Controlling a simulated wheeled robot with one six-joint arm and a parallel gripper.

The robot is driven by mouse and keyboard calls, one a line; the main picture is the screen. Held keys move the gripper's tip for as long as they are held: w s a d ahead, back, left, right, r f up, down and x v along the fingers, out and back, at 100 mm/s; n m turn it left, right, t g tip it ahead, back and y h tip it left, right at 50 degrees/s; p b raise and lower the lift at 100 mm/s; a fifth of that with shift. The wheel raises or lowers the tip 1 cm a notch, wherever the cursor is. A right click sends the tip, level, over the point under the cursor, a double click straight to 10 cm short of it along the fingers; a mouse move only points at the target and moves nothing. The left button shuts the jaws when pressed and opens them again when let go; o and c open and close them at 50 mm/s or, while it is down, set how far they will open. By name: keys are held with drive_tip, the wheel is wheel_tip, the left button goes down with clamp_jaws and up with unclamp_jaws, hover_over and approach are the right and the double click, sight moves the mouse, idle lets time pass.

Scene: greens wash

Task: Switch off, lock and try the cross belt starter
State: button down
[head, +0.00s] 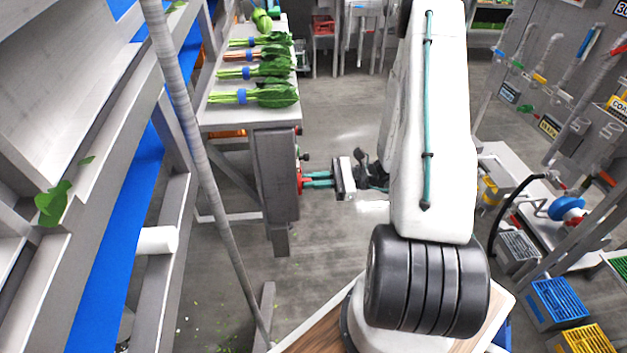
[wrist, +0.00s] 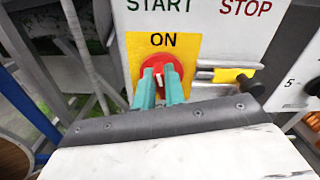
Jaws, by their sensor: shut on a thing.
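The starter is a grey box (head: 275,170) on the end of the greens bench in the head view. Its face (wrist: 190,15) fills the top of the wrist view, with START and STOP lettering. A red rotary handle (wrist: 158,75) sits on a yellow plate (wrist: 185,47) marked ON. My gripper (wrist: 160,88) has its teal fingers shut on the red handle, one on each side. The handle's white mark points roughly up toward ON. A metal hasp with a yellow tag (wrist: 228,75) and a dark knob (wrist: 250,85) is right of the handle. No padlock is clearly visible.
A bench (head: 215,115) with several bundles of greens stands above the starter. A grey post (head: 200,150) and a blue belt (head: 120,210) are at left. Yellow and blue crates (head: 555,300) stand at lower right. The floor (head: 345,100) beyond my arm is clear.

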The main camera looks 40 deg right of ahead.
drive_tip(key=shift+s+a+f+n, duration=0.1)
drive_tip(key=shift+s+f+n, duration=0.1)
drive_tip(key=shift+n, duration=2.35)
drive_tip(key=shift+s+a+f+n, duration=0.1)
drive_tip(key=shift+f+n, duration=0.05)
drive_tip(key=shift+n, duration=2.35)
drive_tip(key=shift+s+a+f+n, duration=0.1)
drive_tip(key=shift+f+n, duration=0.1)
drive_tip(key=shift+n, duration=2.35)
drive_tip(key=c, duration=1.5)
unclamp_jaws()
drive_tip(key=shift+d, duration=0.15)
drive_tip(key=v, duration=0.7)
drive_tip(key=shift+s+d, duration=0.25)
